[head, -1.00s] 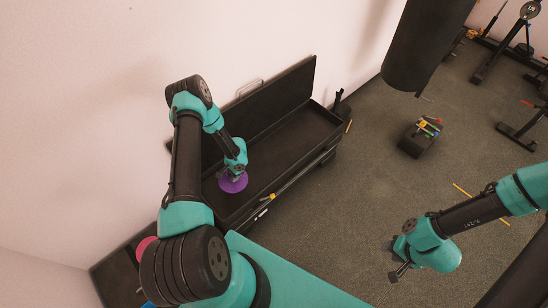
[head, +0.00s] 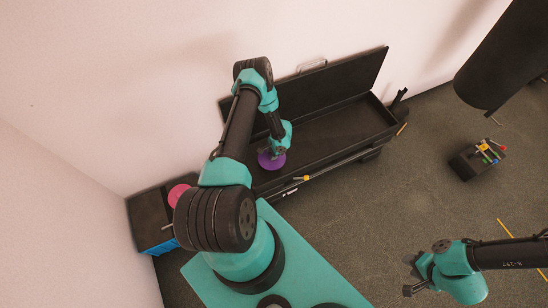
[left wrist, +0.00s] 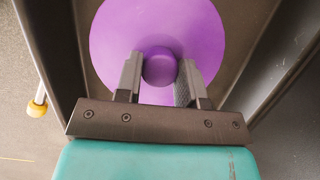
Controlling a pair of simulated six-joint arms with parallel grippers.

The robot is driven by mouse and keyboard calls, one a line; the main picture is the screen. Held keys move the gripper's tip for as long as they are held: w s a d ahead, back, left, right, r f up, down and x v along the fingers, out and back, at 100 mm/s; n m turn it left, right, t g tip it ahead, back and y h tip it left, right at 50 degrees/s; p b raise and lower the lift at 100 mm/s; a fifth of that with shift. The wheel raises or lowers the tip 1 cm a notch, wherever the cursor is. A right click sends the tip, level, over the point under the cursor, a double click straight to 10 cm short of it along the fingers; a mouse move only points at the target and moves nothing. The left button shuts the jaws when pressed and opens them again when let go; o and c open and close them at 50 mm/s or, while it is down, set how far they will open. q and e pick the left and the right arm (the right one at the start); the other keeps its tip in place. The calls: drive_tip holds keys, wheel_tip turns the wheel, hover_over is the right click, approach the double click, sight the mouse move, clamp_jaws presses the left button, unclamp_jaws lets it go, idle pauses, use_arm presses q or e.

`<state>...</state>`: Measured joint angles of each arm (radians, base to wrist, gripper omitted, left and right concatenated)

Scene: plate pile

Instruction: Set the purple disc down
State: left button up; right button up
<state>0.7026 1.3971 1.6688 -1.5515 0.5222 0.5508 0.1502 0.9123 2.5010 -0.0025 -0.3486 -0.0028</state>
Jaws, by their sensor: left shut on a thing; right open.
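The purple disc (head: 271,160) is at the left end of the open black case (head: 345,124), near its front wall. My left gripper (head: 278,149) is directly above the disc. In the left wrist view, the purple disc (left wrist: 112,35) shows face-on between the dark case walls, with my left gripper's fingers (left wrist: 159,72) shut on its round knob (left wrist: 159,67). The fingers and gripper body hide the disc's near part. I cannot tell whether the disc touches the case floor. My right gripper (head: 410,276) is open and empty over the floor at lower right.
The case's raised lid (head: 330,77) stands along the wall. A pink disc (head: 178,195) lies on a black box (head: 147,216) at left. A small dark block with coloured pieces (head: 474,165) and a hanging black bag (head: 500,65) are at right. The floor between is clear.

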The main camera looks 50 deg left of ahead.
use_arm(q)
drive_tip(key=shift+f, duration=0.25)
drive_tip(key=shift+f, duration=2.1)
drive_tip(key=shift+f, duration=0.1)
drive_tip(key=o, duration=1)
drive_tip(key=shift+c, duration=0.2)
drive_tip(key=v, duration=1.2)
